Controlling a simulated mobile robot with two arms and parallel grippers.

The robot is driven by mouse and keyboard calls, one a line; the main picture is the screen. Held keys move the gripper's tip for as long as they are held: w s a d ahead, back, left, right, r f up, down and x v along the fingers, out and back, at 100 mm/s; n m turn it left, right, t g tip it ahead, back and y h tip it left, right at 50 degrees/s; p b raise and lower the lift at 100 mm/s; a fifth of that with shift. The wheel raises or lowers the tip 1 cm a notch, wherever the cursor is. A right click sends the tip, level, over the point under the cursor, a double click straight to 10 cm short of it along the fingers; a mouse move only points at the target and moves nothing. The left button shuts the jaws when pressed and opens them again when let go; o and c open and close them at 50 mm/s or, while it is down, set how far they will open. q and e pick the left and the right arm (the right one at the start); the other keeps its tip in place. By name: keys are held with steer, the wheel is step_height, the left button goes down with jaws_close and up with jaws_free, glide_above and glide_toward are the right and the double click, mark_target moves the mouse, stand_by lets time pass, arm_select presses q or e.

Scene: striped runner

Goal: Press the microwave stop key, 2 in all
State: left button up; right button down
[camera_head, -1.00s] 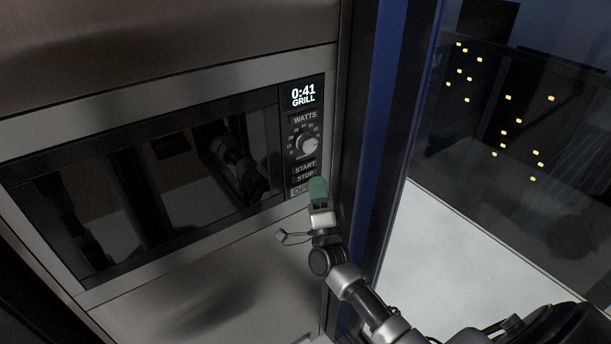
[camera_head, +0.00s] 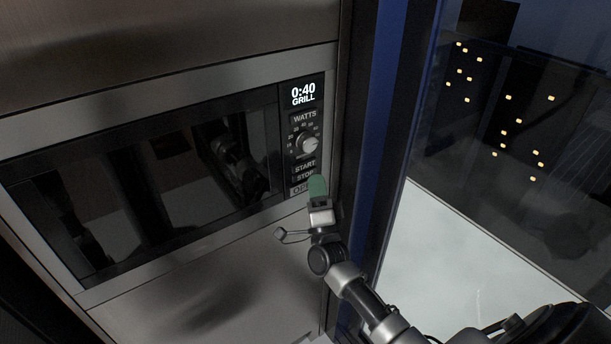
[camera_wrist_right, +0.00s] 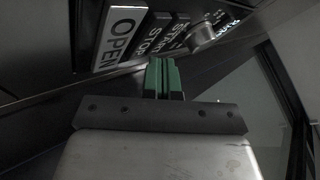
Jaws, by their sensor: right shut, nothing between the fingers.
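The microwave (camera_head: 150,185) is built into a steel front, its dark glass door shut. Its display (camera_head: 303,95) reads 0:40 GRILL. Below are the WATTS knob (camera_head: 307,145), the START key (camera_head: 304,167), the STOP key (camera_head: 302,178) and the OPEN key (camera_head: 298,190). My right gripper (camera_head: 317,186) is shut and empty, its green fingertips at the right end of the STOP and OPEN keys, partly covering them. In the right wrist view the green fingers (camera_wrist_right: 163,77) point toward the STOP key (camera_wrist_right: 150,40); I cannot tell whether they touch it. My left gripper is not in view.
A dark blue upright panel (camera_head: 385,130) stands close to the right of the microwave. Beyond it is a glass pane (camera_head: 520,150) with small lights showing. The steel panel (camera_head: 210,285) below the microwave is clear.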

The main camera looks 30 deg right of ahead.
steer(key=shift+w+y, duration=0.3)
steer(key=shift+w+b, duration=0.35)
stand_by(0.5)
steer(key=shift+s, duration=0.1)
steer(key=shift+s+p, duration=0.35)
steer(key=shift+s, duration=0.35)
steer(key=shift+s, duration=0.1)
steer(key=s+p, duration=0.1)
steer(key=s, duration=0.1)
steer(key=s+p, duration=0.1)
steer(key=s, duration=0.1)
steer(key=shift+s+d, duration=0.2)
steer(key=shift+s, duration=0.2)
steer(key=shift+s, duration=0.1)
stand_by(2.4)
